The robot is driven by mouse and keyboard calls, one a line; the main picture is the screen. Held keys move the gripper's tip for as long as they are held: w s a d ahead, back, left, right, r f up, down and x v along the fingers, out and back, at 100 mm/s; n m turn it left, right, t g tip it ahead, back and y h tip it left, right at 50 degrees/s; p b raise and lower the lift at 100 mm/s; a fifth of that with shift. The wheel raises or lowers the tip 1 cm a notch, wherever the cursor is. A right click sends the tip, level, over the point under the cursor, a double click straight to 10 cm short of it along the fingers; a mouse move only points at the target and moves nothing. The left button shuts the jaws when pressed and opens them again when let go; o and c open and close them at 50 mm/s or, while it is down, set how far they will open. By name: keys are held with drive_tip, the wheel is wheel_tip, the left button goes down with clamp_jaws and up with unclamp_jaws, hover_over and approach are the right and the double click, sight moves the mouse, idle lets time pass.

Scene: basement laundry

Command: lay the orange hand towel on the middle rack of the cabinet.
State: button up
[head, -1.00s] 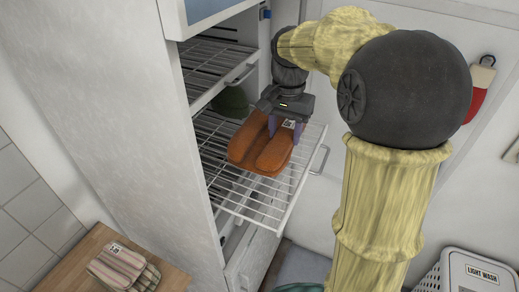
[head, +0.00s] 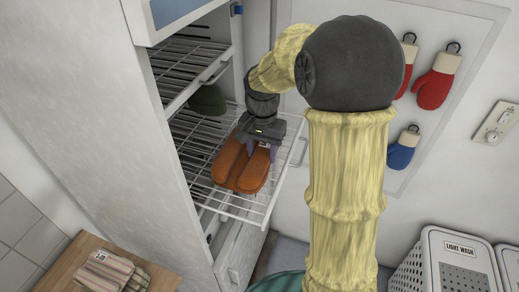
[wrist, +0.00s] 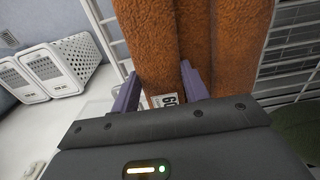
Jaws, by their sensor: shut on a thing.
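The orange hand towel (head: 252,172) is folded, with a white tag on it. My gripper (head: 264,146) is shut on one end of it; in the wrist view the fingers (wrist: 160,88) pinch the towel (wrist: 200,40) beside the tag. The towel is over the pulled-out middle wire rack (head: 240,206) of the white cabinet (head: 95,80). I cannot tell whether its underside touches the wires. A dark green knitted-looking item (head: 208,99) lies farther back on this rack; it also shows at the wrist view's lower right (wrist: 296,128).
An upper wire rack (head: 188,58) is just above, close to my wrist. A wooden top (head: 66,268) with a folded striped cloth (head: 110,272) is at lower left. Mittens (head: 435,85) hang on the panel at right. A light-wash basket (head: 440,265) stands at lower right.

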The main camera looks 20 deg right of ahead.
drive_tip(key=shift+s+r, duration=0.1)
drive_tip(key=o, duration=1.4)
drive_tip(key=shift+c, duration=0.2)
wheel_tip(320, 180, up, 12)
drive_tip(key=b, duration=0.1)
